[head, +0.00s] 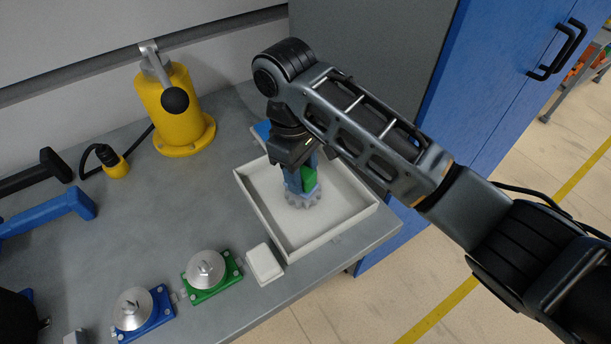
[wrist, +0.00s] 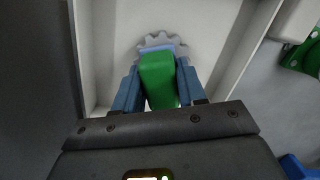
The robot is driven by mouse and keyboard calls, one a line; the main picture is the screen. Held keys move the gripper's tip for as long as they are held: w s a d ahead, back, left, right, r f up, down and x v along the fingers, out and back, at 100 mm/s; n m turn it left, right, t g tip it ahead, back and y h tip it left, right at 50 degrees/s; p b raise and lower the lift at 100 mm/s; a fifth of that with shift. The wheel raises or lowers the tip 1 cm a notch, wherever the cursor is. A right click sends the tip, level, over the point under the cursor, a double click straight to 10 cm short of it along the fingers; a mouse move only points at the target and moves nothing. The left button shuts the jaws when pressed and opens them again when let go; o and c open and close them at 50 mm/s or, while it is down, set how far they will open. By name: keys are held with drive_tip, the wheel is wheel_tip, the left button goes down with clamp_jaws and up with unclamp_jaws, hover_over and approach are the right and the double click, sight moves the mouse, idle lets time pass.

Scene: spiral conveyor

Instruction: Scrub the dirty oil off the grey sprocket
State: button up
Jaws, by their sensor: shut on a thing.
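The grey sprocket (head: 303,199) lies in the white tray; its toothed edge also shows in the wrist view (wrist: 160,39). My gripper (head: 302,184) points down over the sprocket, its blue fingers shut on a green block (head: 309,179), which fills the gap between the fingers in the wrist view (wrist: 158,82). A light blue layer (wrist: 178,50) shows at the block's far end, against or just above the sprocket; I cannot tell if they touch. The block and fingers hide much of the sprocket, and I cannot make out oil on it.
The white tray (head: 252,204) has low raised walls around the gripper. A white block (head: 264,263) and a green fixture with a metal disc (head: 211,273) stand left of its front, with a blue one (head: 140,309) beyond. A yellow lever device (head: 172,108) stands behind. The grey table's right edge is near.

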drive_tip(key=shift+w+r+p, duration=0.1)
drive_tip(key=shift+r+p, duration=0.7)
drive_tip(key=shift+r, duration=0.85)
drive_tip(key=shift+w+r, duration=0.1)
drive_tip(key=shift+r, duration=1.3)
